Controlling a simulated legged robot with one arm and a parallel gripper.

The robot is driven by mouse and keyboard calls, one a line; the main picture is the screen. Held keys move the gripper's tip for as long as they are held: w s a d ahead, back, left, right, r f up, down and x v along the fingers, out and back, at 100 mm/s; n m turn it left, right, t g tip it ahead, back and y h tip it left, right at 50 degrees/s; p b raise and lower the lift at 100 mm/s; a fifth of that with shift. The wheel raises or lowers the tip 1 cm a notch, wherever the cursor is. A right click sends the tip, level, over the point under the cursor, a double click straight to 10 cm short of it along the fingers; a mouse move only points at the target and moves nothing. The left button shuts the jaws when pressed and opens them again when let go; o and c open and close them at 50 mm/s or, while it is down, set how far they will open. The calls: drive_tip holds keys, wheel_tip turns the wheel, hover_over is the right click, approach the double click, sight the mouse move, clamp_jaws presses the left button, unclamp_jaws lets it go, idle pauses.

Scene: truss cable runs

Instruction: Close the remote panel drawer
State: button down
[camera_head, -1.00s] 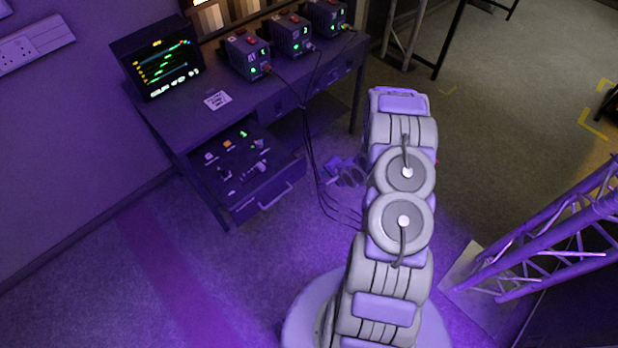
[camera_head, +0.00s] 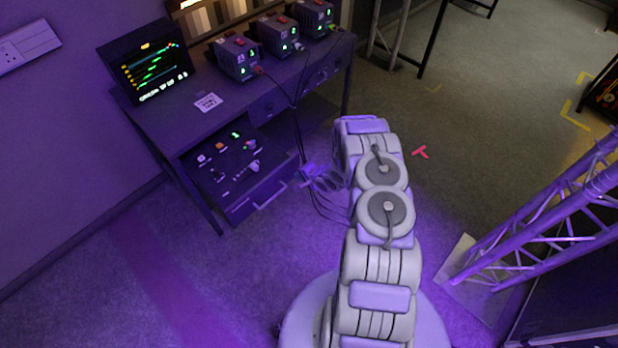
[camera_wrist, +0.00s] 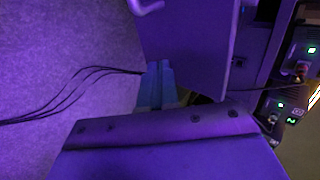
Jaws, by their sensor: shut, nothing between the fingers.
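The drawer (camera_head: 262,199) is pulled out below the desk at the left of the head view, with small coloured controls on its inside panel. Its front carries a bar handle (camera_head: 270,196). My gripper (camera_head: 308,174) is shut and empty, just right of the drawer front's right end; I cannot tell whether they touch. In the wrist view a broad drawer panel (camera_wrist: 190,45) stands close ahead, with the handle (camera_wrist: 148,6) at its upper left. A bolted plate, seemingly my gripper's own, fills the bottom and hides part of the scene.
The desk (camera_head: 190,115) bears a monitor (camera_head: 148,70) and several power units (camera_head: 236,57). Black cables (camera_head: 299,130) hang beside the drawer's right end, close to my gripper. A truss (camera_head: 540,225) stands at the right. The floor before the drawer is clear.

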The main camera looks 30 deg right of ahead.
drive_tip(key=shift+w+a, duration=0.3)
drive_tip(key=shift+w, duration=0.65)
drive_tip(key=shift+w+d, duration=0.1)
drive_tip(key=shift+w, duration=0.2)
drive_tip(key=shift+w+d, duration=0.1)
drive_tip(key=shift+d, duration=0.2)
